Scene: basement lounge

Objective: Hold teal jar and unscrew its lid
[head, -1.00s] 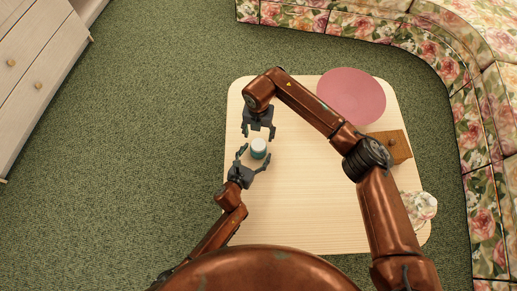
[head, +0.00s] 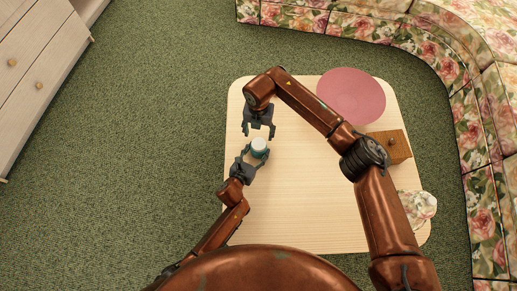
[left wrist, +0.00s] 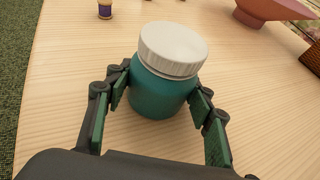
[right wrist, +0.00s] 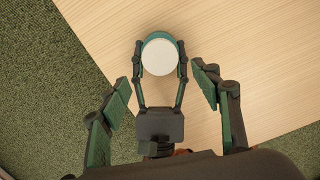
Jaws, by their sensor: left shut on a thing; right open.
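The teal jar (left wrist: 158,92) stands upright on the light wood table with its white lid (left wrist: 172,48) on. In the head view the lid (head: 259,146) shows near the table's left side. My left gripper (head: 256,153) is shut around the jar's body, one finger on each side; it also shows in the left wrist view (left wrist: 158,98) and the right wrist view (right wrist: 160,70). My right gripper (head: 258,134) is open and empty, just beyond the jar in the head view. In the right wrist view its open fingers (right wrist: 160,82) are spread wide, with the lid (right wrist: 160,57) ahead between them.
A pink round dish (head: 352,95) is at the table's far right. A brown wooden box (head: 392,146) and a floral-patterned object (head: 418,207) lie along the right side. A small spool-like item (left wrist: 105,9) stands beyond the jar. The table's middle (head: 305,195) is clear.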

